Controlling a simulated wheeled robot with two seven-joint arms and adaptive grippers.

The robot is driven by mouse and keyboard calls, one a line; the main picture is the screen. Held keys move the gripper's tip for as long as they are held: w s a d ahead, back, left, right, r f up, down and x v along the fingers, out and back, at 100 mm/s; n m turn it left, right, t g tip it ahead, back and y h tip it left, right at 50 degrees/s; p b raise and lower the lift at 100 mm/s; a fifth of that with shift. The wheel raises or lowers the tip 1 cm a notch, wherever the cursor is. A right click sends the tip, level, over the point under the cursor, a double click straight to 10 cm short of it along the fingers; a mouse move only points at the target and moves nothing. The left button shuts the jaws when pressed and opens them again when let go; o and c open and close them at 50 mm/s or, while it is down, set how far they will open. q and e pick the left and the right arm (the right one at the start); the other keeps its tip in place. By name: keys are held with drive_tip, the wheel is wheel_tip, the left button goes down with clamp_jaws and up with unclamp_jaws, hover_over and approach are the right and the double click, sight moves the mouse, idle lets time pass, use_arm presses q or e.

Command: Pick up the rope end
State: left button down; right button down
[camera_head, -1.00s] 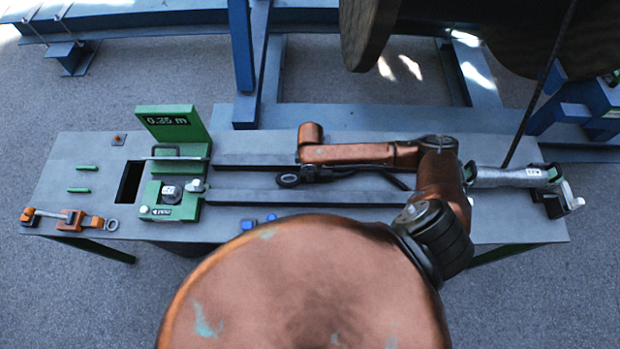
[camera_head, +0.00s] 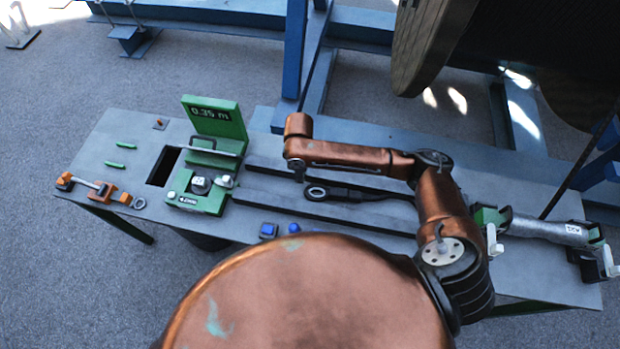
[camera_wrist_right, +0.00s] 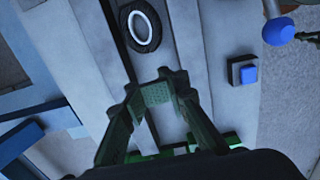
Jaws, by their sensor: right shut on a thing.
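The rope end (camera_head: 316,192) is a black eyelet on a dark rope, lying along the slotted rails on the bench. In the right wrist view its ring (camera_wrist_right: 140,27) shows just beyond the fingertips. My left gripper is not in view.
The green measuring device (camera_head: 203,190) reads 0.35 m, left of the eyelet. Blue parts (camera_head: 268,231) lie at the front edge. A grey cylinder with green ends (camera_head: 545,228) is at the right. A large reel (camera_head: 435,45) and blue frame stand behind.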

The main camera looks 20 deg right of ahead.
drive_tip(key=shift+a, duration=0.15)
drive_tip(key=shift+r, duration=0.1)
drive_tip(key=c, duration=0.6)
unclamp_jaws()
drive_tip(key=shift+o, duration=0.2)
drive_tip(key=shift+w+r, duration=0.1)
wheel_tip(320, 180, up, 12)
idle(0.6)
